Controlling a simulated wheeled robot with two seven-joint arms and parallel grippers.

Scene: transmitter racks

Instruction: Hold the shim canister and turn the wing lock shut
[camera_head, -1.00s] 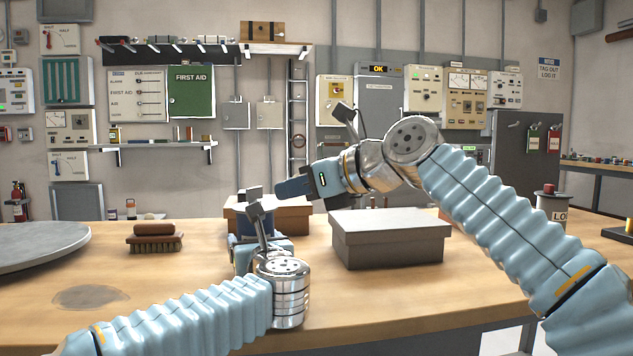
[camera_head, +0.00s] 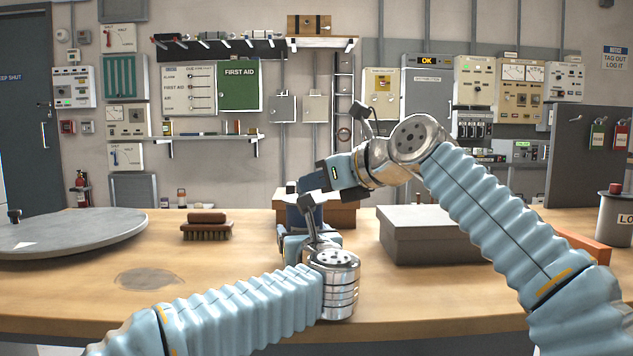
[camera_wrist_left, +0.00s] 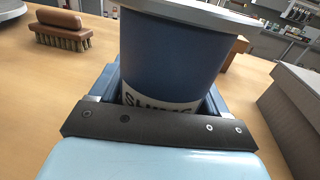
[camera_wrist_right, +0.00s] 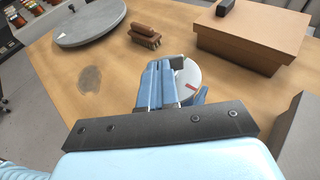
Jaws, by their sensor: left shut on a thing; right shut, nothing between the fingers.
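The blue shim canister (camera_head: 308,214) stands upright between the fingers of my left gripper (camera_head: 298,238), which is shut on it. The left wrist view shows its blue wall (camera_wrist_left: 170,55), part of a white label and the grey lid rim above. My right gripper (camera_head: 306,186) is shut and empty, just above the canister. In the right wrist view its closed fingers (camera_wrist_right: 164,84) overlap the left side of the pale round lid (camera_wrist_right: 190,80). A dark grey piece, perhaps the wing lock (camera_wrist_right: 178,63), shows by the fingertips; contact cannot be told. A red mark is on the lid.
A grey lidded box (camera_head: 432,236) stands right of the canister, and a brown box (camera_head: 345,214) behind it. A brush (camera_head: 207,227) and a grey round plate (camera_head: 75,232) lie to the left on the wooden table (camera_head: 220,285). The table's front left is mostly clear.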

